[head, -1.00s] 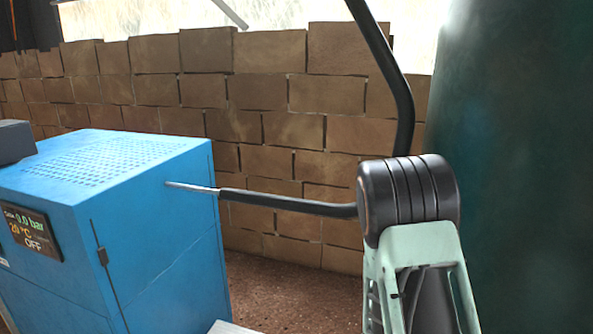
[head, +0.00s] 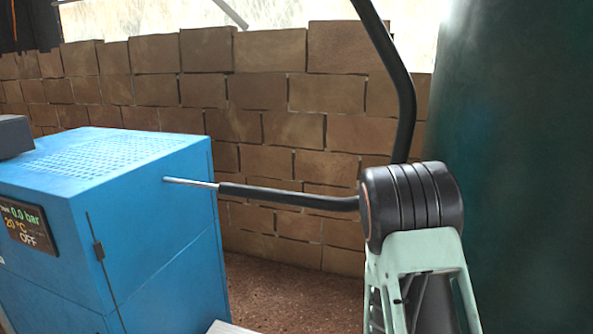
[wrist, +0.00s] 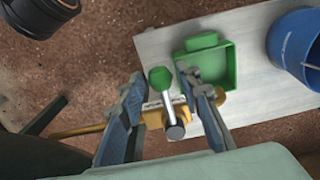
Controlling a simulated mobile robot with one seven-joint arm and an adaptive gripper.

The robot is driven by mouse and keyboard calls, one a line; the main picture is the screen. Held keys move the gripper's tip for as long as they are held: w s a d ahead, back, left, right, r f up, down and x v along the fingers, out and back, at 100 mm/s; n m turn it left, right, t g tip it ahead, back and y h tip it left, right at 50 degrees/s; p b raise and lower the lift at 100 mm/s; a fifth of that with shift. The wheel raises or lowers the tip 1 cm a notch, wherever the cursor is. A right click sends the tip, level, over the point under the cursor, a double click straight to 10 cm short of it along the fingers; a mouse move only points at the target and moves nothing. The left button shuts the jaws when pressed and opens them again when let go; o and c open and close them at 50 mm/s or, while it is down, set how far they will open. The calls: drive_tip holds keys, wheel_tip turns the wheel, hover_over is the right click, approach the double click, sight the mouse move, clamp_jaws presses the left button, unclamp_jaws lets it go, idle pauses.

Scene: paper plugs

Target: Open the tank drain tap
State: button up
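In the wrist view, the drain tap shows a green ball-ended lever (wrist: 160,79) and a brass body (wrist: 154,116) with a dark round end beside it. My gripper (wrist: 163,82) is open, with one finger on each side of the lever. The ball is between the fingertips with gaps visible; I cannot tell whether either finger touches the tap. A large dark green tank (head: 520,170) fills the right of the head view. The gripper and tap are hidden from the head view, where only part of my arm shows.
A green tray (wrist: 213,68) lies on a pale slab (wrist: 265,100) by the tap, with a blue bucket (wrist: 296,48) to its right. A blue machine (head: 150,220) stands left in the head view, before a brick wall (head: 265,120). A black pipe (head: 290,200) spans the gap.

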drive_tip(key=c, duration=0.5)
drive_tip(key=d+n+b, duration=0.2)
drive_tip(key=n, duration=0.1)
drive_tip(key=shift+s+d, duration=0.15)
drive_tip(key=shift+s, duration=0.05)
drive_tip(key=shift+w+d+n+b, duration=0.1)
drive_tip(key=shift+d+n+b, duration=0.65)
drive_tip(key=shift+d+n, duration=0.6)
drive_tip(key=shift+a+n, duration=0.25)
